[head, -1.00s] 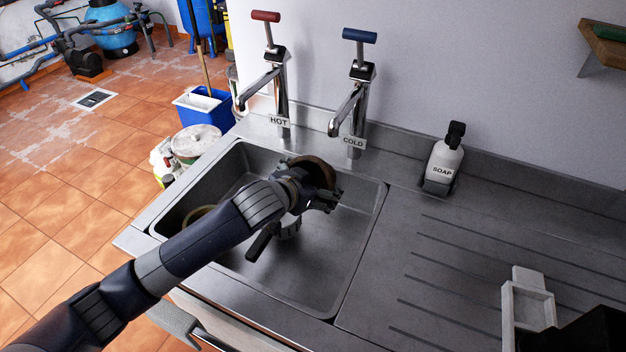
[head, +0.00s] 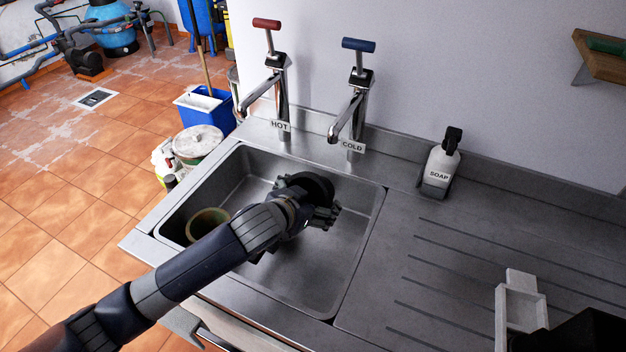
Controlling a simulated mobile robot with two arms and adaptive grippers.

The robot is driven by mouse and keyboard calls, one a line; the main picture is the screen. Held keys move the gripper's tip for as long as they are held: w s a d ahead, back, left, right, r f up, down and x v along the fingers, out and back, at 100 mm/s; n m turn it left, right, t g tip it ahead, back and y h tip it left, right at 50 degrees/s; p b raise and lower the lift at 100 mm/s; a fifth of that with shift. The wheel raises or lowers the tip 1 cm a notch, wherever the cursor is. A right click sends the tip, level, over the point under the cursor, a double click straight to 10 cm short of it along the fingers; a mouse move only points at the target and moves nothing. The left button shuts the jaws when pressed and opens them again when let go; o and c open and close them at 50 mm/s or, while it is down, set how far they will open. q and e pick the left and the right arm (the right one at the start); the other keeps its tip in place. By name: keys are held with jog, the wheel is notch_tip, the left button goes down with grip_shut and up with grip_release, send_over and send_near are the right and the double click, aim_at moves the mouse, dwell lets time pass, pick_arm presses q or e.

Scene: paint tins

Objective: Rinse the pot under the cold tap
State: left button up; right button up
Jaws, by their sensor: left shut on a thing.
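The pot (head: 317,183), a dark rounded shape, is in the sink's hollow, mostly hidden behind my left wrist. My left gripper (head: 322,216) is shut on it, and the grip itself is partly hidden. The cold tap (head: 350,115), with a blue bar handle (head: 358,45) and a COLD label, stands behind the sink. Its spout end is above and behind the pot, apart from it. I cannot make out any water running. The steel sink (head: 345,285) lies under my left arm.
The hot tap (head: 268,88) with a red handle stands left of the cold one. A tan-olive round vessel (head: 207,222) sits in the sink's left side. A soap bottle (head: 440,165) stands behind the ribbed drainer (head: 450,250).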

pick_arm(q)
jog(key=shift+s+a+p, duration=0.3)
jog(key=shift+s+p, duration=0.05)
jog(key=shift+s, duration=0.35)
jog(key=shift+s+a+p, duration=0.3)
jog(key=shift+s, duration=0.45)
jog(key=shift+s+a+p, duration=0.3)
jog(key=shift+s+p, duration=0.05)
jog(key=shift+s, duration=0.35)
jog(key=shift+r, duration=0.1)
jog(key=shift+s+r+p, duration=0.2)
jog(key=shift+r+p, duration=0.05)
jog(key=shift+p, duration=0.2)
jog(key=p+v, duration=0.5)
jog(key=shift+s+r, duration=0.25)
jog(key=shift+r, duration=0.1)
